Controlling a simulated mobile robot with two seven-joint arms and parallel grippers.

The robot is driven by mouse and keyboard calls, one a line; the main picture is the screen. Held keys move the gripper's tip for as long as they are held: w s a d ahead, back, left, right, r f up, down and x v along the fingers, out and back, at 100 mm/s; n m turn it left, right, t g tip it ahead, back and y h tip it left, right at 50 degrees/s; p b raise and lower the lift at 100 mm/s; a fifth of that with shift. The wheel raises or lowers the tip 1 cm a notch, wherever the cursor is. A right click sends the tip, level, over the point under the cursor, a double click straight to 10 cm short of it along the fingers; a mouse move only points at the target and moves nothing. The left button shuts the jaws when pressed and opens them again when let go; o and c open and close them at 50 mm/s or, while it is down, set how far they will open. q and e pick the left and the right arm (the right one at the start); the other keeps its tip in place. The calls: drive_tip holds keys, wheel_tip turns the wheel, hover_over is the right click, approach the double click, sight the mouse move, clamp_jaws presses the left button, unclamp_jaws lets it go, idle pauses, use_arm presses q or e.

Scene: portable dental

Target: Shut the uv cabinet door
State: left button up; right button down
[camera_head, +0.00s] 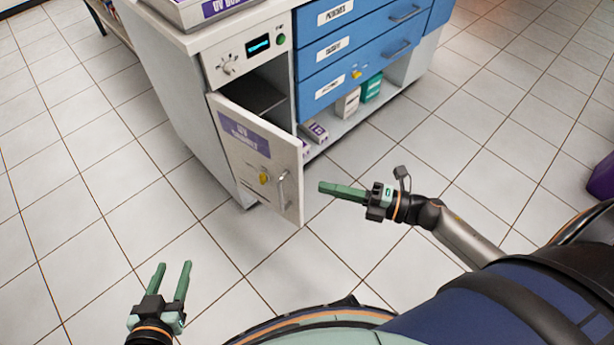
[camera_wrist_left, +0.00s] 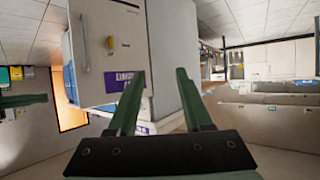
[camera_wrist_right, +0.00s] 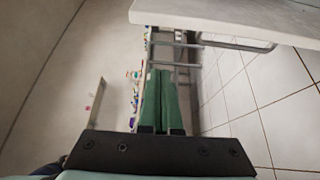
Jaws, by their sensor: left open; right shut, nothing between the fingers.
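The UV cabinet door (camera_head: 238,143) stands ajar in the head view, swung out toward me, with a purple label, a yellow lock and a metal bar handle (camera_head: 283,188). The dark cabinet interior (camera_head: 254,94) shows behind it. My right gripper (camera_head: 322,188) is shut and empty, just right of the door's free edge and apart from the handle in the picture. My left gripper (camera_head: 175,266) is open and empty, low at the left over the floor. In the left wrist view a pale panel with a handle and yellow lock (camera_wrist_left: 105,45) lies beyond the open fingers.
The control panel (camera_head: 247,53) with knob and display sits above the opening. Blue labelled drawers (camera_head: 350,50) stand to the right, over an open shelf (camera_head: 340,128) with small boxes. The tiled floor (camera_head: 120,200) left of the cabinet is clear.

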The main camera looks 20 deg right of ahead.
sight(300, 165)
drive_tip(key=w+a, duration=0.1)
drive_tip(key=w, duration=0.1)
drive_tip(key=w+a+b, duration=0.1)
drive_tip(key=w+a, duration=0.1)
drive_tip(key=w, duration=0.1)
drive_tip(key=w+a, duration=0.1)
drive_tip(key=w, duration=0.2)
drive_tip(key=shift+a, duration=0.25)
use_arm(q)
drive_tip(key=w+r+m+t+h, duration=0.1)
drive_tip(key=w+r+t, duration=0.2)
drive_tip(key=r, duration=0.4)
drive_tip(key=shift+r, duration=0.25)
use_arm(e)
drive_tip(key=shift+w+d, duration=0.2)
drive_tip(key=shift+d, duration=0.1)
use_arm(q)
drive_tip(key=shift+w, duration=0.1)
use_arm(e)
drive_tip(key=shift+d, duration=0.1)
